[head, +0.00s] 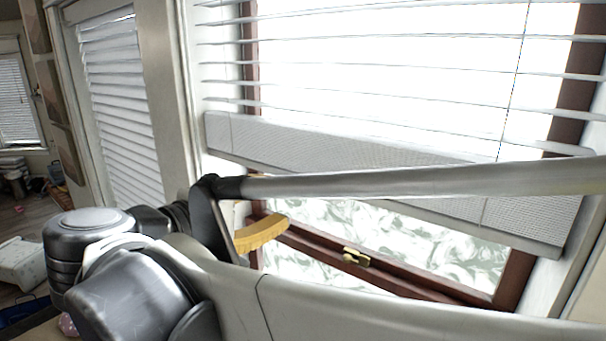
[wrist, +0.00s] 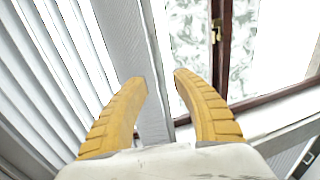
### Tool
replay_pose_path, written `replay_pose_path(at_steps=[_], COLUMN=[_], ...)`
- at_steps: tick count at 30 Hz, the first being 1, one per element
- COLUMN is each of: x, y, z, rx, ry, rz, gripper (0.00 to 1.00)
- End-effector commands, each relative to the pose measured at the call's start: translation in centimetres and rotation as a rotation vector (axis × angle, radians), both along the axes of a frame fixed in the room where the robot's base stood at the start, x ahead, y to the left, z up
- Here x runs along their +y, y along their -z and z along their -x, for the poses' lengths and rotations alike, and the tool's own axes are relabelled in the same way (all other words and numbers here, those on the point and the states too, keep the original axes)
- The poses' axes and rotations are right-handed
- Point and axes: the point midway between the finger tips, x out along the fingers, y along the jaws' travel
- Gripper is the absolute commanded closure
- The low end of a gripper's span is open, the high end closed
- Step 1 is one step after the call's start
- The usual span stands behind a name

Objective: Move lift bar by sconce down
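The lift bar is the wide, pale, textured bottom rail (head: 300,142) of the white blind, slightly tilted in the head view. In the wrist view the rail (wrist: 123,32) runs from the top down between the fingers. My gripper (wrist: 159,77) is open, with yellow ridged fingers on either side of the rail's lower edge. I see a gap between the fingertips and cannot tell whether either finger touches the rail. In the head view one yellow finger shows below the rail's left part, and my arm hides the rest. No sconce is recognisable.
White slats (head: 400,72) hang above the rail. Below it are a brown window frame (head: 420,283) with a brass latch (head: 356,257) and patterned glass (head: 400,232). Another shuttered blind (head: 120,95) is at the left. Open floor (head: 28,222) shows at far left.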

Motion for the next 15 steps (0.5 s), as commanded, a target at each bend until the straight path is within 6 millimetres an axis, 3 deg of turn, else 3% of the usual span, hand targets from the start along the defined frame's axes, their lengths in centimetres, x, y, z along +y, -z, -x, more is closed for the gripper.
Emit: replay_pose_path(at_steps=[15], x=[-5.6], y=[1.9], z=[-6.9], rx=[0.001], ry=[0.003], rz=[-0.002], gripper=[0.68])
